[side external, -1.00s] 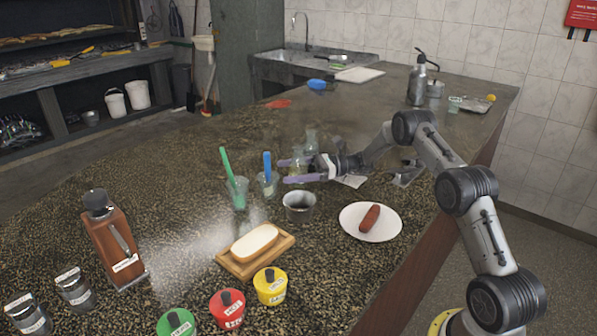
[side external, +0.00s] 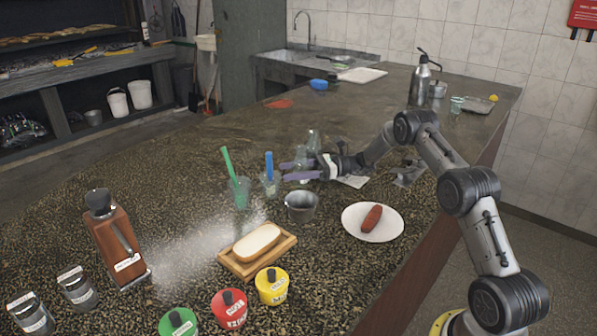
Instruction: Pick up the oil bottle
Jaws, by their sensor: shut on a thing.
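The oil bottle (side external: 302,153) looks like a small clear glass bottle, standing near the middle of the dark speckled counter. My gripper (side external: 295,170) reaches in from the right, low over the counter, with its purple fingers on either side of the bottle. The fingers are shut on it, and the near finger hides its lower part. I cannot see whether its base touches the counter. A second clear glass bottle (side external: 314,138) shows just behind it, and any label is too small to read.
Close in front are a cup with a green brush (side external: 241,195), a cup with a blue-handled tool (side external: 269,182) and a metal bowl (side external: 301,207). A plate (side external: 358,232) with a sausage lies nearer right. The counter behind left is mostly clear.

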